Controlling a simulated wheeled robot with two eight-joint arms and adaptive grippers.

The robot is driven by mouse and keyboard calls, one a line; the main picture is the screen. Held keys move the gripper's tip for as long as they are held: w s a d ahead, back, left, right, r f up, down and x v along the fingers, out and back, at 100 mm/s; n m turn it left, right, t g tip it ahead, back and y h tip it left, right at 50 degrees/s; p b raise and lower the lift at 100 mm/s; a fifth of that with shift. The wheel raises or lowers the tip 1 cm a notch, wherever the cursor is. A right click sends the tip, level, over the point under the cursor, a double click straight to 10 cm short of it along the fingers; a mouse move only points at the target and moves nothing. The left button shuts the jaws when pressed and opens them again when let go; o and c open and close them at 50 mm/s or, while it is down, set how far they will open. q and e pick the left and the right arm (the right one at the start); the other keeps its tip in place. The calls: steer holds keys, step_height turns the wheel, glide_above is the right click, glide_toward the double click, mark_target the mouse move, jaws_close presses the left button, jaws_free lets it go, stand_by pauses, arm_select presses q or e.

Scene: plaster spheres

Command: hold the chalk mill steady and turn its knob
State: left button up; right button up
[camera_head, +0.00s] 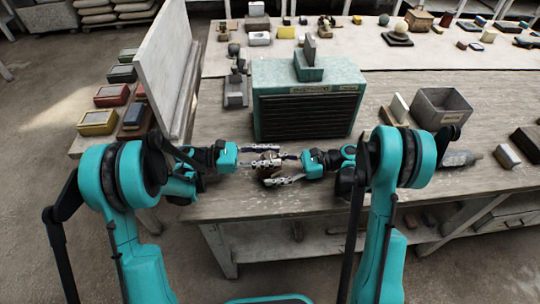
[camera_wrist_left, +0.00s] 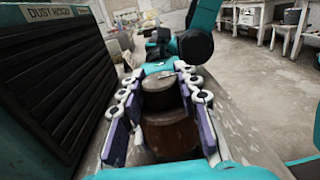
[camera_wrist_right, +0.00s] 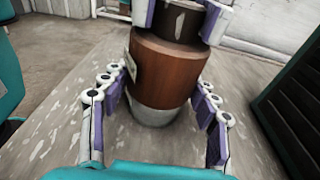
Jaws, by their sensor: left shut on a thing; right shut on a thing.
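The chalk mill (camera_wrist_right: 165,70) has a brown wooden body, a grey base and a dark knob (camera_wrist_right: 172,22) on top. It stands roughly upright near the table's front edge. In the left wrist view the knob (camera_wrist_left: 163,97) sits between the fingers of my left gripper (camera_wrist_left: 160,85), which is shut on it. My right gripper (camera_wrist_right: 158,88) is shut on the body lower down, a finger on each side. In the head view the mill is small and mostly hidden between my left gripper (camera_head: 262,153) and right gripper (camera_head: 286,172).
A large teal dust box (camera_head: 308,100) with dark slats stands just behind the mill. A pale upright panel (camera_head: 165,60) stands at the left. Bare table lies in front.

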mark_target(270, 155)
arm_select(q)
steer(key=m+g, duration=0.2)
steer(key=g, duration=0.1)
steer(key=m+g+y, duration=0.1)
steer(key=m+g, duration=0.1)
steer(key=g, duration=0.1)
steer(key=shift+g+y, duration=0.3)
steer(key=o, duration=1.2)
step_height(270, 155, up, 10)
